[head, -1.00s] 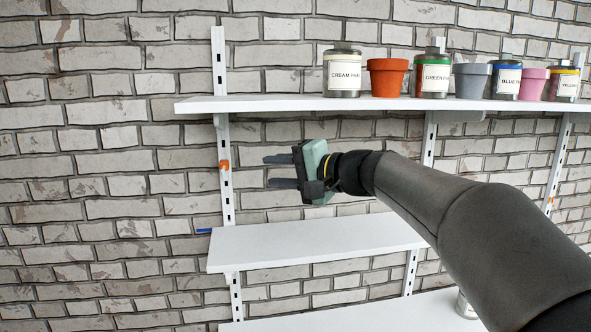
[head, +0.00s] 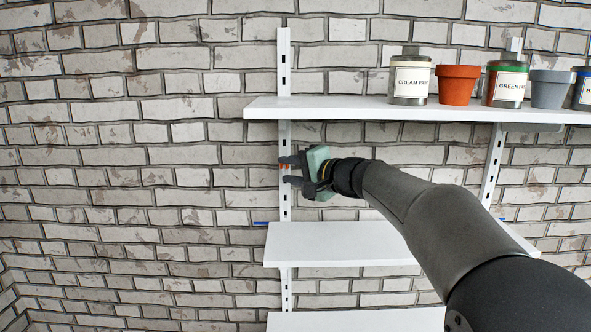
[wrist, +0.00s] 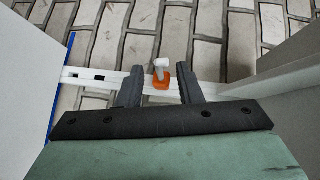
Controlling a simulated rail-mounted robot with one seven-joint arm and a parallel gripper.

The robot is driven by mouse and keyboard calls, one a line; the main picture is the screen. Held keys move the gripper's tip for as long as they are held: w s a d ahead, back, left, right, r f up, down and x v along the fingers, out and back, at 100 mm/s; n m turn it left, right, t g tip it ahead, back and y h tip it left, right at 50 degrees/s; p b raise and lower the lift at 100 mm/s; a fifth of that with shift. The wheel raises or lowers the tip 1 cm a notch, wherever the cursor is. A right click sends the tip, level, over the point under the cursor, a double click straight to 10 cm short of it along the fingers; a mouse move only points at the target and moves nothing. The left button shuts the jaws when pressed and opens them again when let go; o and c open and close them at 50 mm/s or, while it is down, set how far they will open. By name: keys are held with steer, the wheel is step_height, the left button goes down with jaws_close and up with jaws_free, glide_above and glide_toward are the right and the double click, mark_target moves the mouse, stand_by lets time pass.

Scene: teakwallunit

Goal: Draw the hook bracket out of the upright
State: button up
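The hook bracket is an orange piece with a white peg (wrist: 161,70) in the wrist view, set on the white slotted upright (wrist: 98,79). In the head view only bits of orange (head: 284,166) show by my fingertips, on the left upright (head: 285,207) between the top and middle shelves. My gripper (head: 286,171) is open, with its two dark fingers reaching to the upright. In the wrist view my gripper (wrist: 160,82) has one finger on each side of the bracket, with visible gaps. The bracket's seat in the slot is hidden.
The top shelf (head: 340,107) is above my gripper and holds paint jars (head: 410,80) and pots (head: 457,85). The middle shelf (head: 335,245) is below. A blue strip (head: 261,223) shows at the middle shelf's left. Bare brick wall lies left of the upright.

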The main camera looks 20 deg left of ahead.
jaws_close()
steer(key=shift+s+d+b, duration=0.25)
steer(key=shift+s+b, duration=0.35)
steer(key=shift+s, duration=0.1)
steer(key=shift+s+d+b, duration=0.2)
steer(key=shift+s+b, duration=0.35)
steer(key=shift+s, duration=0.15)
stand_by(0.4)
steer(key=s+b, duration=0.1)
steer(key=s+d+b, duration=0.1)
steer(key=s, duration=0.1)
stand_by(0.5)
